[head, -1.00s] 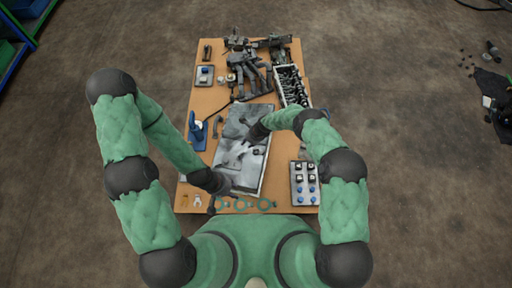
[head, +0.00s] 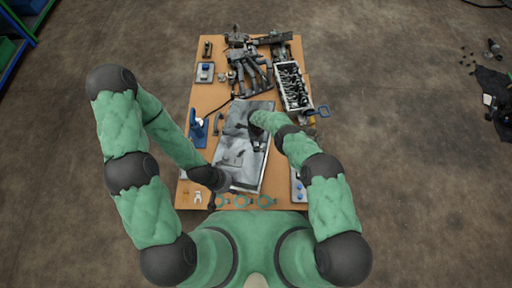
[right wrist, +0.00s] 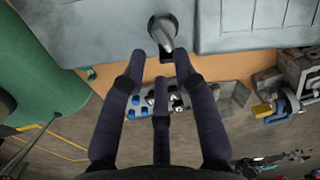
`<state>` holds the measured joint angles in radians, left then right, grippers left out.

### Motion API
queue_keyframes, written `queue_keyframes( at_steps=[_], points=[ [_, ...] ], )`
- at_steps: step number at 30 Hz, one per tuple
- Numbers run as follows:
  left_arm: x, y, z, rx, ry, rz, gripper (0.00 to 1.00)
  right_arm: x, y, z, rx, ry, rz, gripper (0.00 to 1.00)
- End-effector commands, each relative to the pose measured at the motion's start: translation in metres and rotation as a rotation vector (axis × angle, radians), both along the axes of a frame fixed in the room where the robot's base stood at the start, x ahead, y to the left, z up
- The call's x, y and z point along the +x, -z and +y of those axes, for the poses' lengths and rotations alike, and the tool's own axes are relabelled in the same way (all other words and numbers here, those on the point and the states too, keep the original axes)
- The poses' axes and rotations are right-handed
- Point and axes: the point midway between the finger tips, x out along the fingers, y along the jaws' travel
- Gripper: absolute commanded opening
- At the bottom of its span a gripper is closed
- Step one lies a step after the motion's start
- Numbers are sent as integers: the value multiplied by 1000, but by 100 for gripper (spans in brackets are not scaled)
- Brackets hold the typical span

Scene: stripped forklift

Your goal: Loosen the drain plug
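A large grey metal casing (head: 256,115) lies along the middle of the table. In the right wrist view, a rounded silver plug-like piece (right wrist: 163,33) sits at the edge of a grey surface (right wrist: 240,20); it may be the drain plug. My right gripper (right wrist: 158,62) is open, its fingers spread and empty, with the tips close to this piece. I cannot tell if they touch it. In the head view my right gripper (head: 254,142) is over the casing's middle right. My left gripper (head: 222,182) is at the casing's lower left; its fingers are too small to read.
A white crate of dark parts (head: 307,102) stands at the upper right, beside a blue-handled tool (head: 320,111). A blue stand (head: 198,128) is on the left. Teal rings (head: 243,201) lie at the front edge. A small parts tray (head: 298,190) is partly behind my right arm.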

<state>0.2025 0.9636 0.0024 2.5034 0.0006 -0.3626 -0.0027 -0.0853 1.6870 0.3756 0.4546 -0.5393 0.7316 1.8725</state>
Motion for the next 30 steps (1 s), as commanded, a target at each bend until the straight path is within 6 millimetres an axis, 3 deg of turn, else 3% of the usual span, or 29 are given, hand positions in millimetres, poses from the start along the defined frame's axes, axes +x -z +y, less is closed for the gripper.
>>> queue_keyframes(
  at_steps=[1,9,15,25,28,30],
  points=[
    [0,10,0,0,0,0,40,-1,16,0,0,1,1,30],
    [0,32,0,0,0,0,40,0,52,1,1,1,-1,30],
    [0,38,0,0,0,0,40,0,63,0,2,2,-1,30],
    [0,38,0,0,0,0,40,0,63,0,2,2,-1,30],
    [0,38,0,0,0,0,40,0,63,0,2,1,-1,5],
    [0,38,0,0,0,0,40,0,63,0,2,1,-1,0]
  ],
)
